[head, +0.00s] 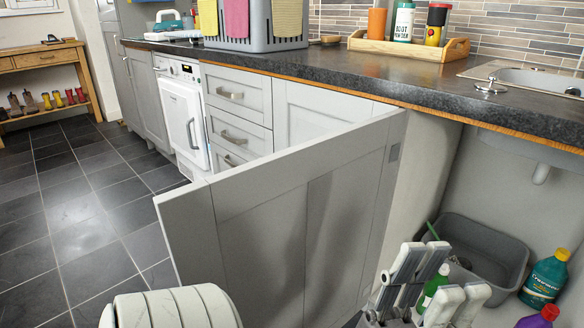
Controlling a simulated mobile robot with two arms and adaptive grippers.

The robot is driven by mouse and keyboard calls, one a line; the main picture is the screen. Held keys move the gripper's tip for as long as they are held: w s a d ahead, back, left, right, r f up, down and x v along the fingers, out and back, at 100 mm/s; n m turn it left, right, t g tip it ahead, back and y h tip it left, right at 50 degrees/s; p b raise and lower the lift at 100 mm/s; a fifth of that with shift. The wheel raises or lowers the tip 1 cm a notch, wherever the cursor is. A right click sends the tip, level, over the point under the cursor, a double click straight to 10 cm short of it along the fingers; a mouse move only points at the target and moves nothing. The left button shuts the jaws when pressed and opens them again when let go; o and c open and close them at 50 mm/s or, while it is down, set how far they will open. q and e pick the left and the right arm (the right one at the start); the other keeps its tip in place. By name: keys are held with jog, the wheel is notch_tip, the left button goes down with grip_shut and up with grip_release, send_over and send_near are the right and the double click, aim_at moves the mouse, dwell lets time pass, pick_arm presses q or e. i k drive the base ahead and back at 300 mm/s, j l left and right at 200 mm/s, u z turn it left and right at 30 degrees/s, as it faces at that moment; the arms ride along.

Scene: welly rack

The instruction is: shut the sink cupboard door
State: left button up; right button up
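The sink cupboard door (290,215) is a grey panelled door standing wide open in the head view. It swings out from under the worktop and reaches left across the floor. A small hinge plate (393,152) shows near its upper right edge. The open sink cupboard (480,185) is to the right of the door. My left gripper (424,272) is low in front, right of the door's lower part and before the cupboard opening. Its fingers look apart, with nothing visible held; contact with the door cannot be told. My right gripper is out of view.
Inside the cupboard are a grey tub (487,245), a teal bottle (545,280), a green bottle (432,287) and a purple bottle (538,318). The dark worktop (340,72) overhangs. Drawers (238,93) and a white appliance (181,115) stand beyond the door. Tiled floor (85,215) is clear at left.

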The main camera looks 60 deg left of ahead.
aim_at(292, 236)
jog(key=k+j, duration=0.8)
jog(key=j, duration=1.45)
